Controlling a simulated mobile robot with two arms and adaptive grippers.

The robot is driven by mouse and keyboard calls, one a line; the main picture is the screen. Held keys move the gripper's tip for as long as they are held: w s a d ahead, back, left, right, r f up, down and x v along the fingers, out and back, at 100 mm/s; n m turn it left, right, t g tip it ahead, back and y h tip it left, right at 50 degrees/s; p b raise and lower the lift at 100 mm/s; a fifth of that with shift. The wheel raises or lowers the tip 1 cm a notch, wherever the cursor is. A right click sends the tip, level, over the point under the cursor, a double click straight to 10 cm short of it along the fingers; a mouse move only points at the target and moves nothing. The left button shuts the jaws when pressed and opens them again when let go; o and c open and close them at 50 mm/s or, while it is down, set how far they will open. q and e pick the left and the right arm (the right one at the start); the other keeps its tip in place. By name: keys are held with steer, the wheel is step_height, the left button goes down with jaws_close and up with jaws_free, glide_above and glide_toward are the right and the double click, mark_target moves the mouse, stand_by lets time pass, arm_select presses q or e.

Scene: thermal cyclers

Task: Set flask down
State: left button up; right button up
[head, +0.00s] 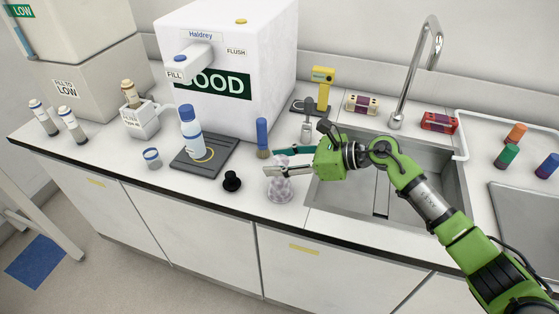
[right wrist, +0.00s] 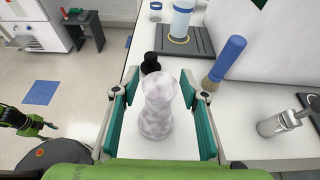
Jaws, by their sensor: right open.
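A pale, mottled, see-through flask (head: 280,187) stands upright on the white counter, left of the sink and near the front edge. It also shows in the right wrist view (right wrist: 156,110). My right gripper (head: 270,161) is open, and its two teal-padded fingers lie on either side of the flask. In the right wrist view gaps show between the flask and both fingers (right wrist: 153,80). A green and black part of my left arm (right wrist: 25,121) shows small at the left of the right wrist view; its jaws cannot be made out.
A black stopper (head: 232,182) stands just left of the flask, and a blue-handled brush (head: 262,138) stands behind it. A dark pad (head: 184,165) holds a blue-capped bottle (head: 191,133). The sink (head: 340,190) is to the right.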

steer(key=shift+r, duration=0.1)
steer(key=shift+r+p, duration=0.15)
steer(key=shift+p, duration=0.15)
steer(key=b+v, duration=0.4)
steer(key=v, duration=0.8)
